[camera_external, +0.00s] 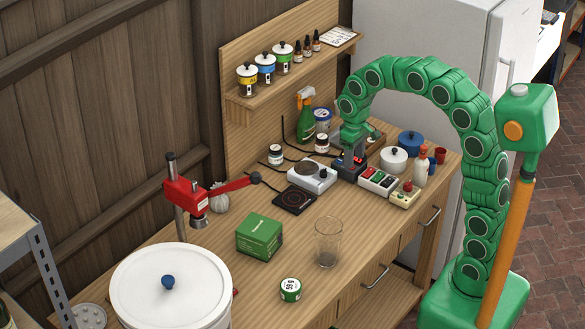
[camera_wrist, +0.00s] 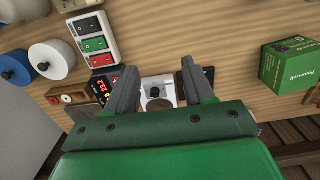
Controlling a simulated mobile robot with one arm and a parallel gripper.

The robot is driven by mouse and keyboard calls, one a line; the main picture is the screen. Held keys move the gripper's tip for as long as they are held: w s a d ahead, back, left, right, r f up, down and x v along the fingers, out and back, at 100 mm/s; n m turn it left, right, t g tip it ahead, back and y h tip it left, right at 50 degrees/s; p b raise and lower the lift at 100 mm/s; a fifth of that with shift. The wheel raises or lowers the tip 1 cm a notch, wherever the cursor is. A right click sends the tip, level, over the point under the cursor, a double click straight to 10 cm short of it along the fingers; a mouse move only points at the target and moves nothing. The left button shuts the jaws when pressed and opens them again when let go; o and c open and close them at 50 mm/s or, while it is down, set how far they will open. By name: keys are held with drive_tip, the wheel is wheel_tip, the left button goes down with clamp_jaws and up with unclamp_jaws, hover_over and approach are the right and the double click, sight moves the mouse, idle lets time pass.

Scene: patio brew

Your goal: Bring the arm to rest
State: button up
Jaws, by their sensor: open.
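My green arm (camera_external: 438,85) arches from its base at the right, over the wooden workbench (camera_external: 200,258). My gripper (camera_external: 352,147) points down at the far right part of the bench, just over or beside a dark box with a red display (camera_external: 347,165). I cannot tell whether it touches the box. In the wrist view my gripper (camera_wrist: 163,85) has its two grey fingers apart. A white hot plate (camera_wrist: 157,91) shows between and beyond them, and the display box (camera_wrist: 103,86) is by the left finger. Nothing is visibly held.
A switch strip (camera_external: 378,181), a white pot (camera_external: 393,158), a blue pot (camera_external: 411,143) and bottles crowd around the gripper. A green box (camera_external: 259,235), a clear glass (camera_external: 328,242) and a red lever press (camera_external: 190,197) stand nearer. Bare bench lies between them.

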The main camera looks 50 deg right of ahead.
drive_tip(key=s+a, duration=0.2)
drive_tip(key=s, duration=1.5)
drive_tip(key=s+a+g, duration=0.1)
drive_tip(key=s+a, duration=0.1)
drive_tip(key=s, duration=1.5)
drive_tip(key=shift+s+r, duration=0.15)
drive_tip(key=shift+r, duration=0.25)
